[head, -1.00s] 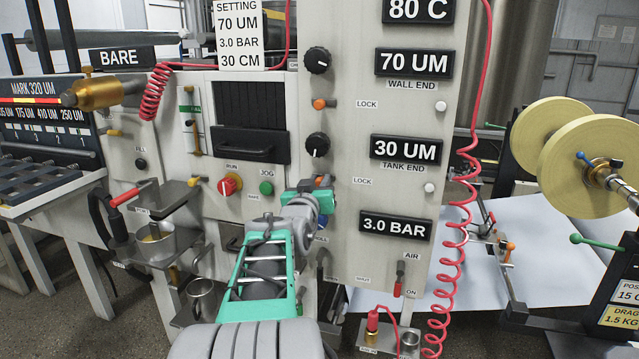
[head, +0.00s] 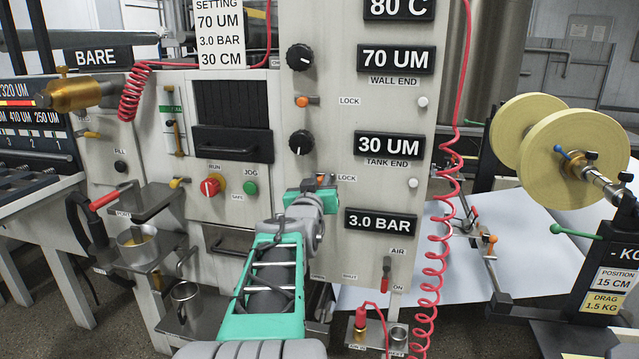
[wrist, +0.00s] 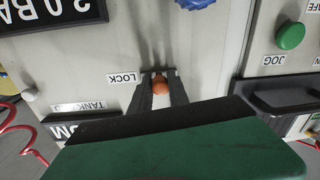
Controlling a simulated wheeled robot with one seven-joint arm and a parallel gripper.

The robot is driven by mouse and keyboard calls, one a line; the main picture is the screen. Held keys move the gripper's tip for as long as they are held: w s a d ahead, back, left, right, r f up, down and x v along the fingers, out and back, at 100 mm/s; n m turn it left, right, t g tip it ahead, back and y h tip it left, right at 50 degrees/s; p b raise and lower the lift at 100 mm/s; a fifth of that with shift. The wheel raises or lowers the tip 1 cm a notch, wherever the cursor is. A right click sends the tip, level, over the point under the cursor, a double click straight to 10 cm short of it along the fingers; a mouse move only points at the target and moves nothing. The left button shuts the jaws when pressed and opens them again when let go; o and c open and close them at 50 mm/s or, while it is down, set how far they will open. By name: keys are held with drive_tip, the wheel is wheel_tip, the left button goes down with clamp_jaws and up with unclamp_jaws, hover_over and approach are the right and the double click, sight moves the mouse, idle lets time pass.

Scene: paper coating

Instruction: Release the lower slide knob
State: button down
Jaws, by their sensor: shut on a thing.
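The lower slide knob (wrist: 160,86) is orange and sits close beside the lower LOCK label on the machine's front panel. My gripper (wrist: 160,78) is shut on it, with one dark finger on each side. In the head view the knob (head: 320,180) shows as a small orange spot, partly hidden by my gripper. The lower LOCK label (head: 347,178) is just to its right, below the 30 UM tank end display (head: 389,146).
A black dial (head: 301,143) stands above the knob and an upper orange knob (head: 302,101) higher up. A green JOG button (head: 250,188) and red RUN knob (head: 210,187) are to the left. A red coiled hose (head: 430,280) hangs at right.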

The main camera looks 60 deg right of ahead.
drive_tip(key=shift+s+f, duration=0.1)
drive_tip(key=shift+s, duration=0.1)
drive_tip(key=shift+d, duration=0.1)
drive_tip(key=c, duration=1.3)
unclamp_jaws()
drive_tip(key=shift+s, duration=0.1)
drive_tip(key=shift+o, duration=0.2)
